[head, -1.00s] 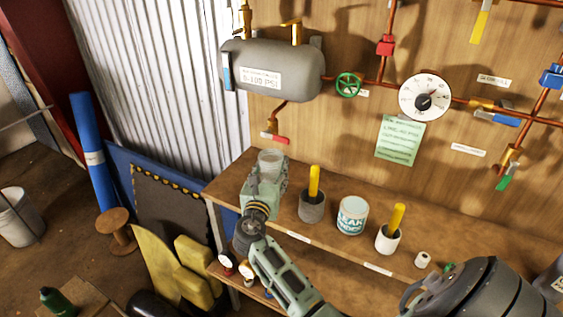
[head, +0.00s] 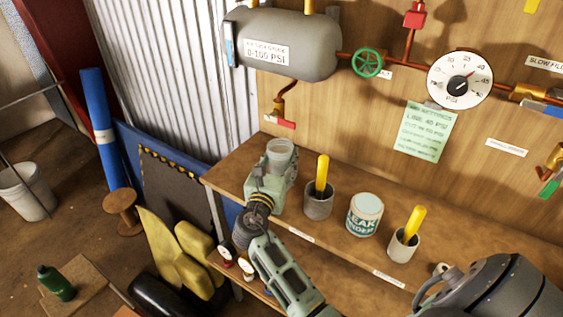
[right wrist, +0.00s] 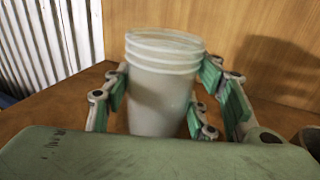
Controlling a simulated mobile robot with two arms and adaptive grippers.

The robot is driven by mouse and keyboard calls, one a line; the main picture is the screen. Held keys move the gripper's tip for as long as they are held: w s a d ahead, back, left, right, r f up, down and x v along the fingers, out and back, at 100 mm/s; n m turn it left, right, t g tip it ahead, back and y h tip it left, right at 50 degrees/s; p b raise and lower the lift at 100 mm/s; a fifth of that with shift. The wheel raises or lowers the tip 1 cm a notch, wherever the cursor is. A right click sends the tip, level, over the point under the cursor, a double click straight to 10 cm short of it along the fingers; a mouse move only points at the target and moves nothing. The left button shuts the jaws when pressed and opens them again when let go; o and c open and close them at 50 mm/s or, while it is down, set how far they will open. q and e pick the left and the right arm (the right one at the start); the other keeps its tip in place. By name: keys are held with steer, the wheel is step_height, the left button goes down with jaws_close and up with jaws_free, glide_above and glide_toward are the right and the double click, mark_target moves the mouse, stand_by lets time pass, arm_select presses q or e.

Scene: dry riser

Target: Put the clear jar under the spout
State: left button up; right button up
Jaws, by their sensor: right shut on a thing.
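The clear jar (head: 281,153) stands upright at the left end of the wooden shelf, close to the back panel. My right gripper (head: 272,180) is shut on it from the front. In the right wrist view the green finger pads lie on both sides of the ribbed jar (right wrist: 162,90), and its mouth faces up. The spout (head: 283,113), a copper pipe with a red handle below the grey tank, hangs above the jar with a gap. I cannot tell whether the jar's base touches the shelf or whether it is exactly below the outlet. My left gripper is out of view.
The grey tank (head: 288,45) and a green valve wheel (head: 368,63) are above.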

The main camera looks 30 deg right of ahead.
steer(key=shift+a+r, duration=0.15)
steer(key=o, duration=1.2)
steer(key=shift+f, duration=0.25)
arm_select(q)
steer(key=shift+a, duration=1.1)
arm_select(e)
steer(key=shift+o, duration=0.2)
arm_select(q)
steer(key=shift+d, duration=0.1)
arm_select(e)
steer(key=shift+r, duration=0.15)
steer(key=shift+s+a, duration=0.1)
steer(key=b+v, duration=0.1)
steer(key=v, duration=0.9)
steer(key=shift+s+a, duration=0.2)
steer(key=shift+s, duration=0.05)
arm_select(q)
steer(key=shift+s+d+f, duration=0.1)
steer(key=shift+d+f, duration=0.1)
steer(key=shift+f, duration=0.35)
arm_select(e)
steer(key=shift+s+a+r, duration=0.1)
steer(key=shift+s+a, duration=0.25)
steer(key=shift+a, duration=0.05)
